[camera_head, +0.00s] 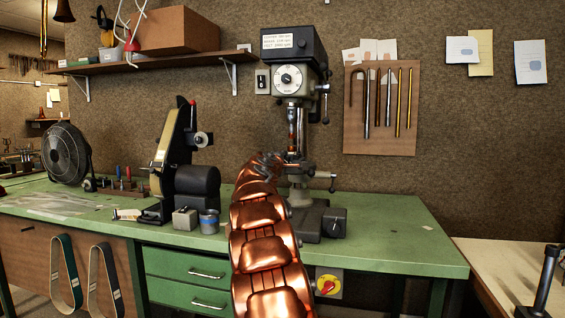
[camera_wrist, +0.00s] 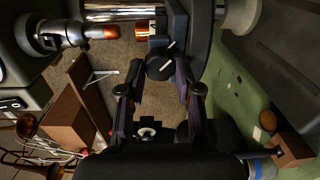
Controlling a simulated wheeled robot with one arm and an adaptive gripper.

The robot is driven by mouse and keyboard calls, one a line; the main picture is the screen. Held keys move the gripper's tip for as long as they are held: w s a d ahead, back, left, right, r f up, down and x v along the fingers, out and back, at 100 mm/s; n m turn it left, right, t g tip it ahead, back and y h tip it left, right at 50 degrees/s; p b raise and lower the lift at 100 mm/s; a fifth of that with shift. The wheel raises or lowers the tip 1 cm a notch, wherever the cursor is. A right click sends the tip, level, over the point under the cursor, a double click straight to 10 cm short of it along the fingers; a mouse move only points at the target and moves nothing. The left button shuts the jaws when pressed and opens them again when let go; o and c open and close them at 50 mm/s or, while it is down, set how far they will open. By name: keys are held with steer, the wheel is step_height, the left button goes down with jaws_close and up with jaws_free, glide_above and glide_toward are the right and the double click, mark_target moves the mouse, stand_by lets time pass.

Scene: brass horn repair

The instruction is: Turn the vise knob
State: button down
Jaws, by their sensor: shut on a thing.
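The vise knob (camera_wrist: 160,67) is black and round with a white line on its face. In the wrist view it sits on the edge of a dark block (camera_wrist: 174,22), beside the bright drill press column (camera_wrist: 120,13). My gripper (camera_wrist: 158,76) is shut on the knob, with one finger on each side. In the head view, my gripper (camera_head: 266,160) is at the left side of the drill press (camera_head: 290,75), above the green bench. There my copper-coloured arm hides much of the gripper, and I cannot make out the knob.
A belt sander (camera_head: 178,165) stands just left of my gripper, with a small grey box (camera_head: 185,218) and a metal cup (camera_head: 209,222) in front. A black fan (camera_head: 66,154) is farther left. The green bench (camera_head: 400,235) is clear on the right.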

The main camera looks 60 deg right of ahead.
steer(key=c, duration=0.8)
jaws_free()
steer(key=shift+a, duration=0.1)
steer(key=v, duration=1.1)
steer(key=shift+s+a, duration=0.2)
steer(key=shift+a, duration=0.2)
